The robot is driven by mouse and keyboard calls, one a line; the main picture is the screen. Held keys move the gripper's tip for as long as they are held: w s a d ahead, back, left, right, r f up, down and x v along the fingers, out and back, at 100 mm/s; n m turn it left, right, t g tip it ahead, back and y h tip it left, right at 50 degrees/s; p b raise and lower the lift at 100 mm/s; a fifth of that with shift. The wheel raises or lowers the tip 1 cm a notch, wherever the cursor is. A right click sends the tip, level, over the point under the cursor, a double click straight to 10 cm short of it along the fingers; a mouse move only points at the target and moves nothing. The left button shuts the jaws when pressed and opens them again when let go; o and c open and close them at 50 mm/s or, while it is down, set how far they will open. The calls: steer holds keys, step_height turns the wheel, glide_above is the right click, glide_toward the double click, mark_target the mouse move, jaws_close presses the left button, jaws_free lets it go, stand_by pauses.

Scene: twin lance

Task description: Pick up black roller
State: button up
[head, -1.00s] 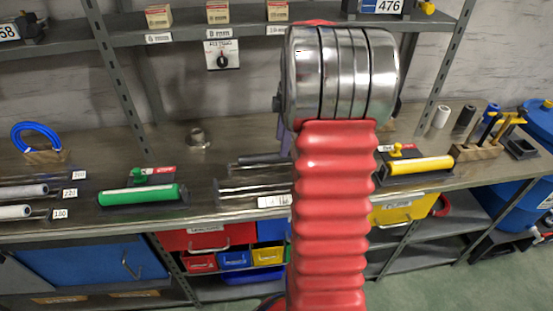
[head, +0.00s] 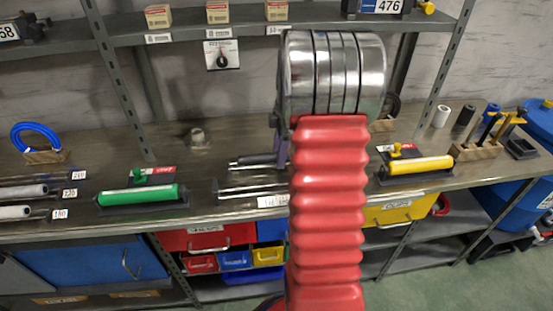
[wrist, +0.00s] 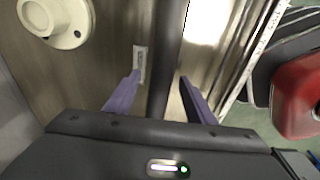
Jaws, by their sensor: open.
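A dark, straight bar (wrist: 165,55), which looks like the black roller, runs up the wrist view between my purple fingers. My gripper (wrist: 158,95) is open, with one finger on each side of the bar. I cannot tell whether either finger touches it. In the head view, a purple finger (head: 281,148) shows over the bench left of my red arm. My arm hides most of that spot, and I cannot make out the bar clearly there.
On the bench (head: 90,180), a green roller (head: 138,195) lies to the left and a yellow roller (head: 418,165) to the right. A small upright black cylinder (head: 464,116) stands at the right. A round cream flange (wrist: 58,18) is near my gripper.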

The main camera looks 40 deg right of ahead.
steer(key=shift+c, duration=0.6)
jaws_close()
steer(key=shift+r, duration=0.1)
step_height(320, 180, up, 10)
stand_by(0.6)
stand_by(0.4)
